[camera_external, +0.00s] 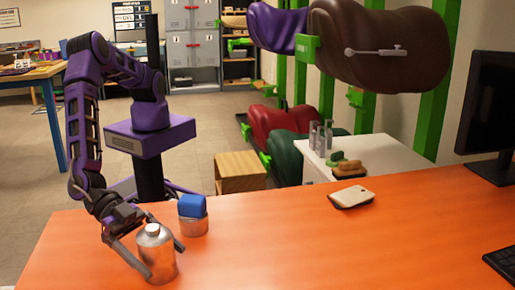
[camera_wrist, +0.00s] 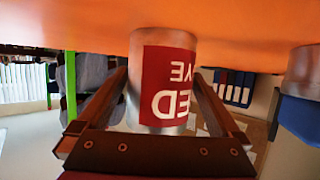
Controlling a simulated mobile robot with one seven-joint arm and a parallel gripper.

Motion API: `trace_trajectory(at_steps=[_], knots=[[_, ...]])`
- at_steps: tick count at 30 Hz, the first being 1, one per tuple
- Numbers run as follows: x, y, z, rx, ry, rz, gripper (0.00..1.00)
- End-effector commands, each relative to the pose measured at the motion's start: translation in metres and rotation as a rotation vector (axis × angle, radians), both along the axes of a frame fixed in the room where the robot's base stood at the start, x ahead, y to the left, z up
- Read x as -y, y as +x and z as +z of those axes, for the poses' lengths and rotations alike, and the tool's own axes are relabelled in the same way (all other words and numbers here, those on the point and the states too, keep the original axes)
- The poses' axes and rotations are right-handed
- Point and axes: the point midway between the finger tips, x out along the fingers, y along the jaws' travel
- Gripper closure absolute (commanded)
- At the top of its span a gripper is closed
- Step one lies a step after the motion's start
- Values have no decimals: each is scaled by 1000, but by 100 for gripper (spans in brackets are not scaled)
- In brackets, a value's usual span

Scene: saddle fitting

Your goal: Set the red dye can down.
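The red dye can (camera_external: 158,255) is a silver metal can with a domed top and cap, upright at the near left edge of the orange table. In the wrist view, which is upside down, its red label with white letters (camera_wrist: 168,85) faces the camera. My gripper (camera_external: 165,263) has one finger on each side of the can. In the wrist view the fingertips (camera_wrist: 160,74) meet the can's sides, and the gripper looks shut on it. The can's base is at or very close to the tabletop; I cannot tell if it touches.
Right behind the can stands a short metal tin with a blue top (camera_external: 192,215), close to my gripper. A pale flat device (camera_external: 351,196) lies farther right on the orange table (camera_external: 300,245). A monitor (camera_external: 489,110) and keyboard (camera_external: 500,262) are at the far right. The table's middle is clear.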

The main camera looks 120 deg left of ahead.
Motion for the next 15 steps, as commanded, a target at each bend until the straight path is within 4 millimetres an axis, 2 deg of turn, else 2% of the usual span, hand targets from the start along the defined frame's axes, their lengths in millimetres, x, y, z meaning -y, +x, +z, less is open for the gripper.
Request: trace_trajectory(at_steps=[5, 7, 11, 15], knots=[[0, 0, 4, 0, 0, -1, 0], [1, -6, 6, -1, 0, -1, 0], [1, -26, 16, -1, -1, -2, 0], [1, -56, 28, -2, 0, -2, 0]])
